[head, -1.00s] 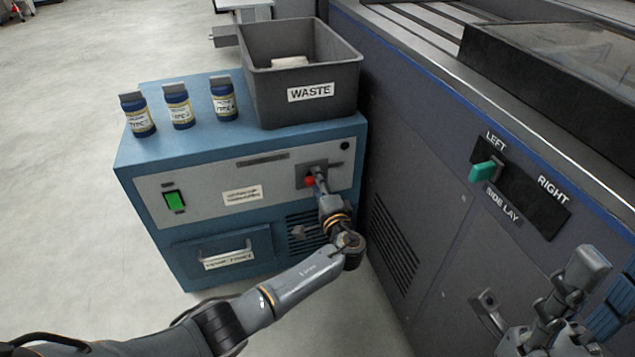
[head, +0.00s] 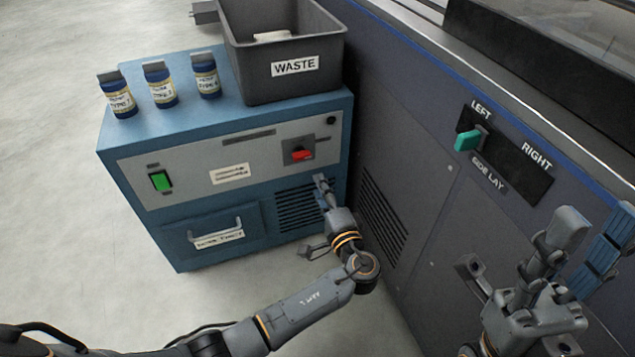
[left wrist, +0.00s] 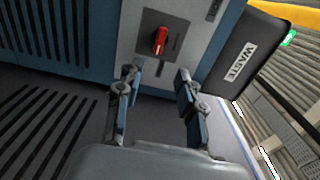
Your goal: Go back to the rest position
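My left gripper (head: 316,214) is in front of the blue cabinet (head: 133,143), below the red knob (head: 302,154) and apart from it. In the left wrist view its two fingers (left wrist: 158,92) stand apart with nothing between them, and the red knob (left wrist: 160,40) lies beyond the fingertips. My right gripper (head: 570,250) is at the lower right of the head view, in front of the dark machine. Its fingers are partly seen, and how far they are spread is unclear.
A grey WASTE bin (head: 245,83) and several blue bottles (head: 161,85) stand on the cabinet. The dark machine (head: 420,150) on the right carries a green side lay lever (head: 468,140) set toward LEFT. Grey floor (head: 50,130) is clear at left.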

